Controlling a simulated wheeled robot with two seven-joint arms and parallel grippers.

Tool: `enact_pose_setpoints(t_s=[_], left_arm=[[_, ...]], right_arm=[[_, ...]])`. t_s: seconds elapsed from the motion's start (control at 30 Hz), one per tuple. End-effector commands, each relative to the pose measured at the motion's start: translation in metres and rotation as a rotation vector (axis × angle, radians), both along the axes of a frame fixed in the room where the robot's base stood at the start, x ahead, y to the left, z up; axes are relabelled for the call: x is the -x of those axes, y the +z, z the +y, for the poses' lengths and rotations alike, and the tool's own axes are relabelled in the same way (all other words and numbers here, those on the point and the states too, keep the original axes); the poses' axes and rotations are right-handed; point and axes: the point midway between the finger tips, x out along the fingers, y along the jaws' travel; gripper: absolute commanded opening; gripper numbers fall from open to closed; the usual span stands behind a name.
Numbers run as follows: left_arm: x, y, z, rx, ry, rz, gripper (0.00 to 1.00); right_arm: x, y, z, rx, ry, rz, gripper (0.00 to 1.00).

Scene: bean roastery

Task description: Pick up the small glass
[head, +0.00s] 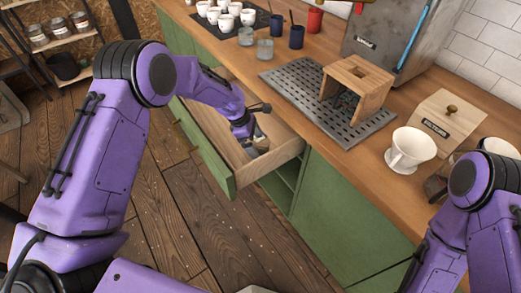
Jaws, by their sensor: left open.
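Two small clear glasses stand on the wooden counter, one (245,36) beside the black mat and one (265,50) closer to the drip tray. My left gripper (256,138) is open and reaches down into the open drawer (222,152), well below and apart from these glasses. A small pale object (261,146) shows by its fingers inside the drawer; it is too small and covered to tell what it is. My right arm is at the lower right, and its gripper is out of view.
A metal drip tray (318,95) holds a wooden stand (354,85).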

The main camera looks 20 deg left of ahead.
Motion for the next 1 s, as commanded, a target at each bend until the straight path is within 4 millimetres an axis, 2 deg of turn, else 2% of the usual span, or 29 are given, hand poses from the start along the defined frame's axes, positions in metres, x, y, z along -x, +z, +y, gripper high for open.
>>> enact_pose_setpoints(t_s=[0.07, 0.2, 0.43, 0.47, 0.63, 0.87, 1.0], left_arm=[[0.004, -0.014, -0.007, -0.001, -0.001, 0.006, 0.94], [0.002, -0.033, -0.014, 0.0, 0.0, 0.003, 0.94], [0.001, -0.037, -0.015, -0.001, 0.001, 0.001, 0.94], [0.001, -0.037, -0.015, -0.001, 0.001, 0.001, 0.91], [0.001, -0.037, -0.015, -0.001, 0.001, 0.002, 0.35], [0.001, -0.037, -0.014, -0.001, 0.001, 0.002, 0.34], [0.0, -0.023, -0.014, -0.001, 0.002, -0.001, 0.34]], right_arm=[[-0.001, 0.008, 0.0, 0.0, 0.0, -0.001, 0.43], [-0.001, 0.009, 0.0, 0.0, 0.0, -0.002, 0.43], [-0.001, 0.008, 0.0, 0.0, 0.0, -0.002, 0.43], [-0.001, 0.008, 0.0, 0.0, 0.0, -0.002, 0.43], [-0.001, 0.008, 0.0, 0.0, 0.0, -0.002, 0.43], [-0.001, 0.008, 0.0, 0.0, 0.0, -0.002, 0.43], [-0.001, 0.006, 0.0, 0.0, 0.0, -0.002, 0.43]])
